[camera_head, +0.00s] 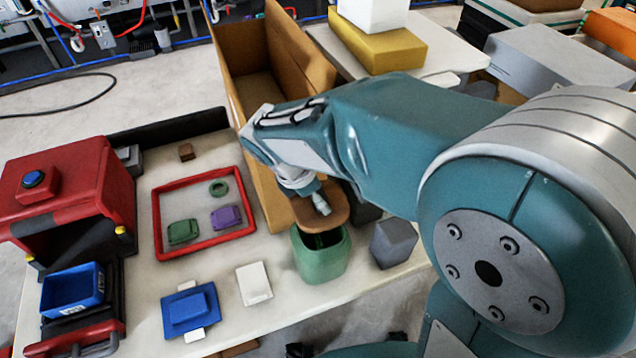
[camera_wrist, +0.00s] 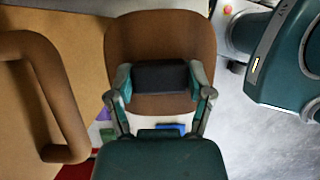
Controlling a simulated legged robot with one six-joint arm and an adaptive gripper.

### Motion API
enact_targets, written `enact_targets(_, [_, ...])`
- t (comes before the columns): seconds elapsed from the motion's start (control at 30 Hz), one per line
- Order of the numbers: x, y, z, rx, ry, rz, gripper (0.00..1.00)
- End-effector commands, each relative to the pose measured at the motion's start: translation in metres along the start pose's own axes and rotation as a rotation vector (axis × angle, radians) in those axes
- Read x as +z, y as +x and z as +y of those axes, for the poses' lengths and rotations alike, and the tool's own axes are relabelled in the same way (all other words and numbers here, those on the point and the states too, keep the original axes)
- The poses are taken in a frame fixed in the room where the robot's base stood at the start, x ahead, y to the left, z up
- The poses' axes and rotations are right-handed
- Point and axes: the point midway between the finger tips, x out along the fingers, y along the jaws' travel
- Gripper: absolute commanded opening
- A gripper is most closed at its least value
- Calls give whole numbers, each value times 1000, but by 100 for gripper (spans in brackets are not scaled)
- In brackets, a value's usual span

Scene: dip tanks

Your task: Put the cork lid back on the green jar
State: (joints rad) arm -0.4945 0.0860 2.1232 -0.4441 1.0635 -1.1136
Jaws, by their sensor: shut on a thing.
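The green jar (camera_head: 322,262) stands upright at the table's front edge. Its mouth is open toward me and its dark inside shows. The brown cork lid (camera_head: 338,205) is in my gripper (camera_head: 318,203), over the far side of the jar's mouth. The front of the mouth is uncovered, and I cannot tell how high the lid is above the rim. In the wrist view the lid (camera_wrist: 160,32) is a wide brown plate, and my gripper (camera_wrist: 160,80) is shut on its dark block-shaped handle. The jar is not clearly visible there.
A tall open cardboard box (camera_head: 247,60) stands close behind the jar and lid. A grey block (camera_head: 393,243) is just right of the jar. A white block (camera_head: 254,284) and blue block (camera_head: 190,310) lie to its left. A red frame (camera_head: 157,215) holds small green and purple pieces.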

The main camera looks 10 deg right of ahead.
Motion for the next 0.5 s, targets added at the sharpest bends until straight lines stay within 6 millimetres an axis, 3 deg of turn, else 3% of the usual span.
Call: enact_targets(0.5, [-16,40,0,-3,-1,-1,21])
